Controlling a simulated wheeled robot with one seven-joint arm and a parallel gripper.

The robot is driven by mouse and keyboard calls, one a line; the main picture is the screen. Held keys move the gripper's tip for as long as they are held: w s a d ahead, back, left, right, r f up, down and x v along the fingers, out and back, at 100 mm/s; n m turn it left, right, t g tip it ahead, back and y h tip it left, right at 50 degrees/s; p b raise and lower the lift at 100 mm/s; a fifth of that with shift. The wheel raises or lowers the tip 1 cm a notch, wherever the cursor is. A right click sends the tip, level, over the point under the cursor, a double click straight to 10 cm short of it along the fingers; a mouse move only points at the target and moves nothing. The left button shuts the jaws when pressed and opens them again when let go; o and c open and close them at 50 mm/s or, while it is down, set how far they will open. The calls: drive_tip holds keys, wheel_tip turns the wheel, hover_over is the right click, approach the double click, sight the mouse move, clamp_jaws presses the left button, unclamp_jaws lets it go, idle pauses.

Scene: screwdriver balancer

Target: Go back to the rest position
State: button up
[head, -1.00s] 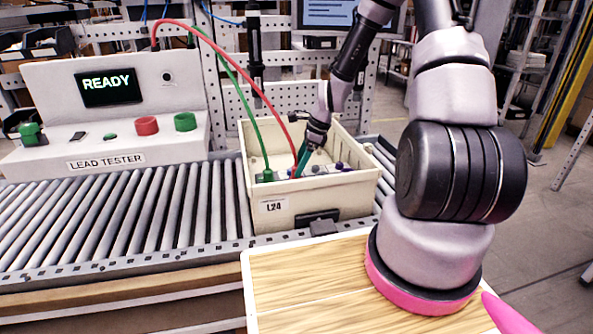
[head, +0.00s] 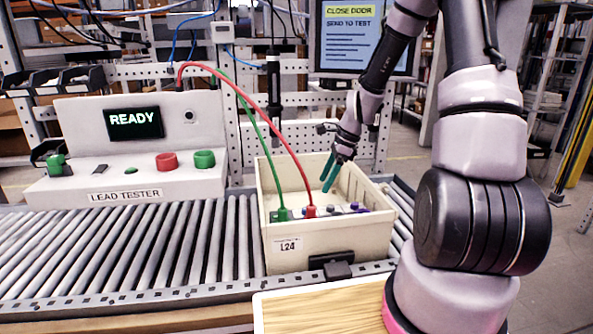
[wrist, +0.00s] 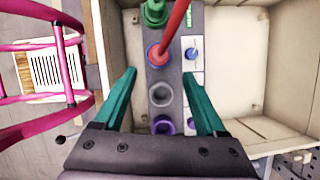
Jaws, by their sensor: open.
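My gripper (head: 331,172) has teal fingers and is open and empty, above the right part of the cream bin (head: 290,258) labelled L24. In the wrist view my gripper (wrist: 160,95) has its fingers spread to either side of a dark terminal block (wrist: 160,75) inside the bin. A green plug (head: 282,213) and a red plug (head: 310,210) sit in the block, each with its lead attached. A grey socket and a purple socket (wrist: 162,125) on the block are empty in the wrist view.
The lead tester (head: 140,150) at left shows READY, with the leads arching from it. The monitor (head: 365,35) reads CLOSE DOOR, SEND TO TEST. The bin stands on a roller conveyor (head: 150,250). A wooden board (head: 330,308) lies in front.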

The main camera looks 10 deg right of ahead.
drive_tip(key=s+r+n+t+h, duration=0.1)
drive_tip(key=s+r+n+t, duration=0.2)
drive_tip(key=s+r+n, duration=0.4)
drive_tip(key=s+d+r+n+t+h, duration=0.1)
drive_tip(key=s+r+n+t, duration=0.2)
drive_tip(key=s+r+n, duration=0.5)
drive_tip(key=s+r, duration=0.3)
drive_tip(key=r, duration=0.4)
drive_tip(key=s+r, duration=0.3)
drive_tip(key=r, duration=0.4)
drive_tip(key=shift+s+d+r+n, duration=0.25)
drive_tip(key=shift+d+r+n, duration=0.05)
drive_tip(key=shift+r, duration=0.1)
